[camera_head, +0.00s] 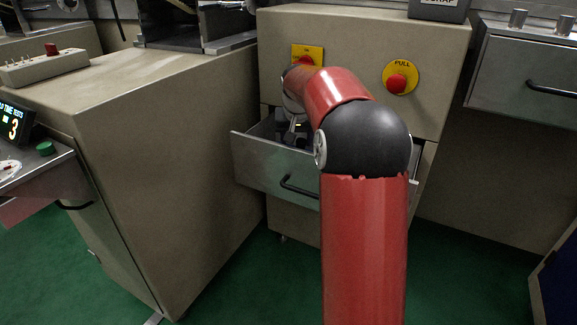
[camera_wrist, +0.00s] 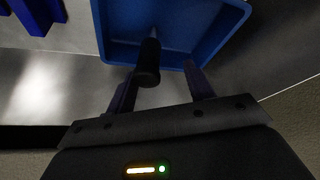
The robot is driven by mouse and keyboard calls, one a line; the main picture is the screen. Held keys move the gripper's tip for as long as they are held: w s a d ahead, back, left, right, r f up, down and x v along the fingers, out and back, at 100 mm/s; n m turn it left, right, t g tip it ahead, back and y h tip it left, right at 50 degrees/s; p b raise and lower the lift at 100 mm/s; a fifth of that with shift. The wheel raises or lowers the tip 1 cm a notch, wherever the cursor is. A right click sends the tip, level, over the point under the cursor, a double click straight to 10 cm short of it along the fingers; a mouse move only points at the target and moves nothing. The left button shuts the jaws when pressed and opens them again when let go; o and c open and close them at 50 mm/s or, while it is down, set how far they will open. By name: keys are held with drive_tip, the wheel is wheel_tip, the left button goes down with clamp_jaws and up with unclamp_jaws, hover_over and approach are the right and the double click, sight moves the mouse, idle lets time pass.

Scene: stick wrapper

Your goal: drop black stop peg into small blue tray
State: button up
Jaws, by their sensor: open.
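The black stop peg (camera_wrist: 148,64) shows in the wrist view, between my gripper's two fingers, with a clear gap on its right side. Its far end overlaps the small blue tray (camera_wrist: 215,47), and its near end points back at my gripper (camera_wrist: 159,70). I cannot tell whether the peg rests on the tray floor or its rim. My gripper is open, with its fingertips at the tray's near edge. In the head view my arm hides most of the drawer's inside, and neither the peg nor the tray can be made out there.
The open metal drawer (camera_head: 252,163) surrounds my gripper, with its walls close by. Another blue object (camera_wrist: 38,14) lies at the upper left in the wrist view. Red buttons on yellow plates (camera_head: 397,82) sit on the cabinet above the drawer. A beige cabinet (camera_head: 165,170) stands left.

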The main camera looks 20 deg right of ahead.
drive_tip(key=p+v, duration=0.1)
drive_tip(key=v, duration=0.6)
drive_tip(key=shift+r+p, duration=0.3)
drive_tip(key=shift+r, duration=0.05)
drive_tip(key=shift+s+a, duration=0.1)
drive_tip(key=shift+s, duration=0.05)
